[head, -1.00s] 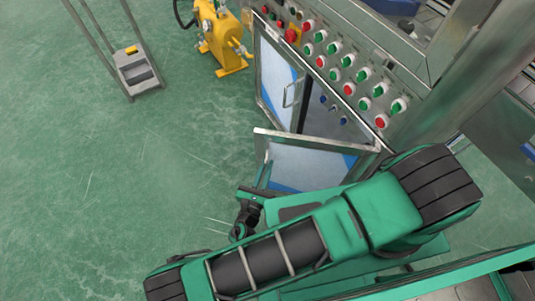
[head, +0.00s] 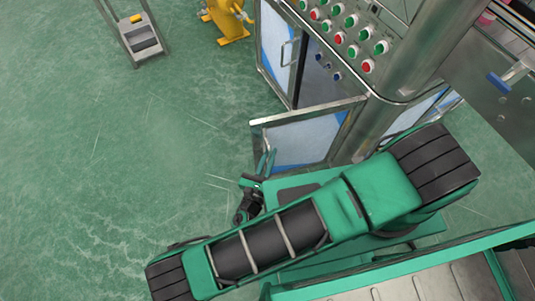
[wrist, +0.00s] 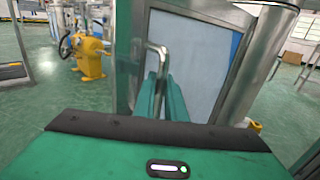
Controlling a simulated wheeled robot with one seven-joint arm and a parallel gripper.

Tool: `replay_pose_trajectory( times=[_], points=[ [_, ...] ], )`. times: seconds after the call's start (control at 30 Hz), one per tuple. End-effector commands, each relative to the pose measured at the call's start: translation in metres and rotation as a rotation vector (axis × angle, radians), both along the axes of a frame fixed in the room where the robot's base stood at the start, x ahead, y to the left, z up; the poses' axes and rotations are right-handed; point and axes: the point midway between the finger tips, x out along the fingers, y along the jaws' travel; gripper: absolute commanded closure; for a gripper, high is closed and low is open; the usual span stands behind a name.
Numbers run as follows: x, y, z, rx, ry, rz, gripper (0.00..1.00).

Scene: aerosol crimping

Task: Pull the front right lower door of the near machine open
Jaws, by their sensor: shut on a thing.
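The front right lower door (head: 300,139) of the near machine stands swung out from the cabinet, with a metal frame and a pale blue panel. In the wrist view the door (wrist: 190,62) fills the middle, with its bent metal handle (wrist: 157,62) at the panel's left side. My gripper (wrist: 163,95) is shut on the handle, its green fingers at the handle's lower part. In the head view my gripper (head: 265,165) is at the door's outer left end, partly hidden by my arm.
The left lower door (head: 278,45) with its own handle looks closed. Knobs and buttons (head: 345,28) line the panel above. A yellow pump (head: 228,20) and a grey step stand (head: 140,42) are farther back. The green floor left of the door is clear.

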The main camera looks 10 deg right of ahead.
Motion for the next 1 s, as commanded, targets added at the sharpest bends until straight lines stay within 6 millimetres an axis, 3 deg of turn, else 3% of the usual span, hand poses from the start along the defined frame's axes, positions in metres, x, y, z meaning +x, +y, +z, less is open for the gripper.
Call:
replay_pose_trajectory(
  times=[0.47,0.5,0.57,1.0],
  points=[
    [-0.0007,0.0019,0.0011,-0.001,-0.004,0.005,1.0],
    [-0.0009,0.0022,0.001,-0.002,-0.004,0.006,0.8],
    [-0.001,0.0024,0.0009,-0.001,-0.003,0.006,0.71],
    [-0.0042,0.0039,0.0001,-0.001,0.0,-0.002,0.71]
  ],
)
